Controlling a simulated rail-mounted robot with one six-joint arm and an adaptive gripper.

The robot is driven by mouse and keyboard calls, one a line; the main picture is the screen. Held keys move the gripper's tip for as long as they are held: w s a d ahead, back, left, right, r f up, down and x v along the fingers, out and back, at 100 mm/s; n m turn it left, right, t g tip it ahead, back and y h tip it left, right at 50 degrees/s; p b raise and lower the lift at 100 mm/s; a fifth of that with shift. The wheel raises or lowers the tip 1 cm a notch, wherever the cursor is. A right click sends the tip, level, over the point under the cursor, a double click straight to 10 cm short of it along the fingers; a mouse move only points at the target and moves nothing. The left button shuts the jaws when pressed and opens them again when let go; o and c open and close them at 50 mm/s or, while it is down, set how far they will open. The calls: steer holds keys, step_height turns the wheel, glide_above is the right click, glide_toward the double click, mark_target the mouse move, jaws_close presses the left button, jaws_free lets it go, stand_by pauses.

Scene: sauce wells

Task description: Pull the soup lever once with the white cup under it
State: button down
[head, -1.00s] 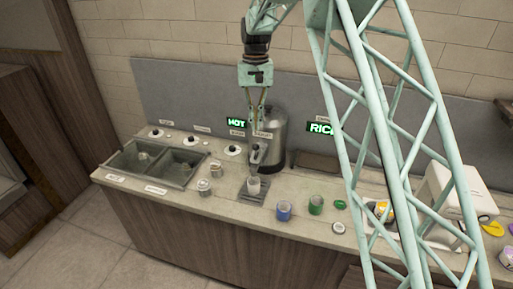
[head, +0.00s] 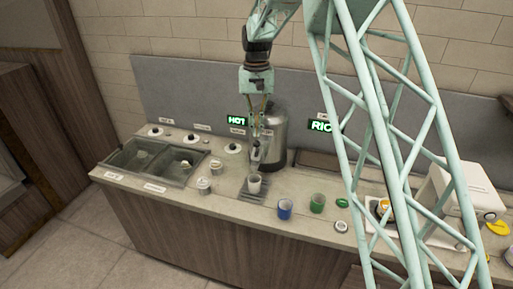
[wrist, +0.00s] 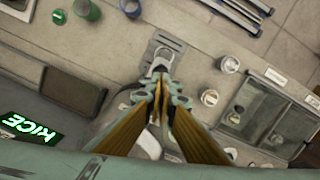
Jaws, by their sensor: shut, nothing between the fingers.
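The white cup (head: 254,184) stands upright on the dark slotted drip tray (head: 246,194), in front of the tall metal soup dispenser (head: 275,138). In the wrist view a pale rounded shape shows just beyond my fingertips above the drip tray (wrist: 172,42); I cannot tell how much of it is cup or spout. My gripper (head: 257,138) points down at the front of the dispenser, above and behind the cup. Its fingers are shut with nothing between them, and they also show in the wrist view (wrist: 160,90). The lever is largely hidden by the fingers, so contact cannot be told.
A blue cup (head: 285,209) and a green cup (head: 317,203) stand to the right. A lit RICE sign (head: 320,126) hangs behind.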

mark_target(257, 141)
steer(key=shift+s+f+b, duration=0.15)
steer(key=shift+f+b, duration=0.45)
steer(key=shift+f, duration=0.6)
steer(key=shift+s+f, duration=0.2)
steer(key=shift+f, duration=0.1)
steer(key=shift+s+d+f+b, duration=0.1)
steer(key=shift+s+f+b, duration=0.15)
steer(key=shift+f+b, duration=0.5)
steer(key=c, duration=2.9)
jaws_free()
steer(key=shift+w+f, duration=0.15)
steer(key=shift+f, duration=0.65)
steer(key=shift+w+f, duration=0.15)
steer(key=shift+f, duration=0.6)
steer(key=shift+r, duration=0.15)
steer(key=shift+c, duration=0.3)
